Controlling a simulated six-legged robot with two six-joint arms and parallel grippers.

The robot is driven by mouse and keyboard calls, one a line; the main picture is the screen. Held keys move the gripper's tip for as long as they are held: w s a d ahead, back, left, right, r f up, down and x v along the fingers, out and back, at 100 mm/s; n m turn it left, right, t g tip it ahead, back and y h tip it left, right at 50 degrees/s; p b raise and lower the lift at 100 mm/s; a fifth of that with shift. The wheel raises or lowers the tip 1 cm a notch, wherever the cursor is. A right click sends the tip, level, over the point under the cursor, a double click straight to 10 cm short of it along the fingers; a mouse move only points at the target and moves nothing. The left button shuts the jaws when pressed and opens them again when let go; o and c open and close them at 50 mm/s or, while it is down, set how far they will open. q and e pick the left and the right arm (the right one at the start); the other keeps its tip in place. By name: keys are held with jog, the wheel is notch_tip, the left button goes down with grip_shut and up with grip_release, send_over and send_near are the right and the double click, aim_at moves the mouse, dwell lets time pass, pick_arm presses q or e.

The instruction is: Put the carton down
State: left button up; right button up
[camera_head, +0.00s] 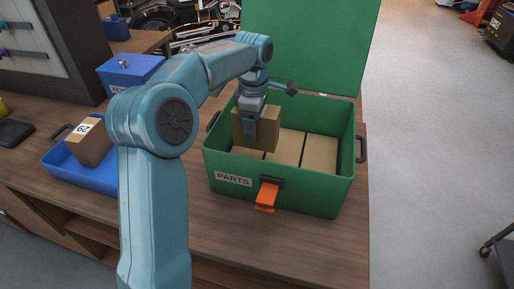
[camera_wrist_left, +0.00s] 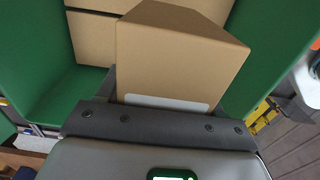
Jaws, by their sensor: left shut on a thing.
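My left gripper (camera_head: 250,118) is shut on a brown carton (camera_head: 262,130) at the left end of the green parts box (camera_head: 228,168). The held carton hangs at about the height of the box's rim, over its left part. In the left wrist view the carton (camera_wrist_left: 180,55) sits between the fingers of the gripper (camera_wrist_left: 160,122), with a pale label near its lower edge. More cartons (camera_head: 319,152) lie side by side in the box. The box's lid (camera_head: 310,45) stands open at the back. My right gripper is not in view.
A blue tray (camera_head: 62,176) to the left holds a carton labelled 29 (camera_head: 90,142). A blue box (camera_head: 130,72) stands behind it. The box has an orange latch (camera_head: 267,196) and a side handle (camera_head: 361,148). The wooden bench (camera_head: 300,235) is bare in front of the box.

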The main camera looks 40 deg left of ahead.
aim_at(255, 145)
pick_arm(q)
jog(key=shift+d+f, duration=0.15)
jog(key=shift+f, duration=3.45)
jog(key=shift+f, duration=0.2)
jog(key=o, duration=1.2)
notch_tip(255, 145, up, 12)
jog(key=shift+w+p, duration=0.1)
jog(key=shift+p, duration=0.2)
jog(key=shift+r, duration=0.25)
